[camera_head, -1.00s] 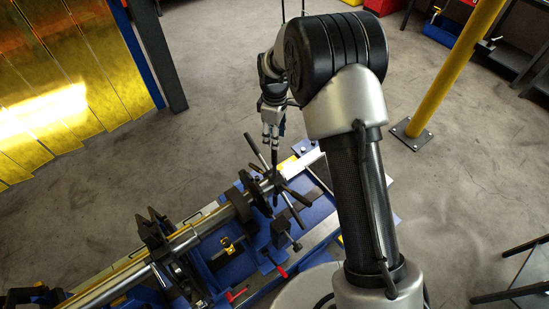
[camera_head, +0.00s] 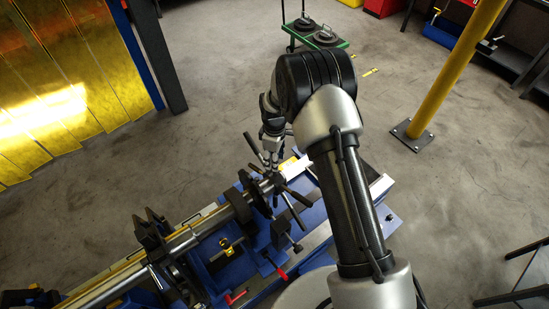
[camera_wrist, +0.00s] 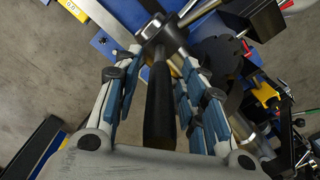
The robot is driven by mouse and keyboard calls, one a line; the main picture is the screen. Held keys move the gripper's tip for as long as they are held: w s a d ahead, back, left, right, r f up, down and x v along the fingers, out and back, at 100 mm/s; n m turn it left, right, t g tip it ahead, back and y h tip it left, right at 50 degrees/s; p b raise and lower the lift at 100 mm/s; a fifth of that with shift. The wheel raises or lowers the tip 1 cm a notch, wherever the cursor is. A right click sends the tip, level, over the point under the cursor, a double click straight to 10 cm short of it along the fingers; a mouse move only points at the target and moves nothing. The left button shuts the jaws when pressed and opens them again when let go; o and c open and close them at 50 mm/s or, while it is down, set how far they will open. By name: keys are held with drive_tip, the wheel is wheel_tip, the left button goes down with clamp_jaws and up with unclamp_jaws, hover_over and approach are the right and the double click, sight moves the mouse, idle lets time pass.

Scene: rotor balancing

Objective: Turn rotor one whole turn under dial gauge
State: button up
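The rotor is a long metal shaft (camera_head: 128,277) with dark discs, lying across a blue stand (camera_head: 225,268) at lower left in the head view. A hub with several black-gripped spokes (camera_head: 271,184) is at its right end; the hub also shows at the top of the wrist view (camera_wrist: 163,29). My gripper (camera_head: 272,160) is at the upper spokes. In the wrist view my gripper (camera_wrist: 158,78) is open, its blue-padded fingers on either side of one black handle (camera_wrist: 160,110), with gaps visible. I cannot clearly make out the dial gauge.
Red-handled levers (camera_head: 236,297) and a small yellow device (camera_head: 229,247) sit on the stand. A yellow post (camera_head: 452,72) stands at right, and a green cart (camera_head: 317,38) behind my arm. Open grey floor lies beyond the stand.

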drive_tip(key=shift+c, duration=0.4)
clamp_jaws()
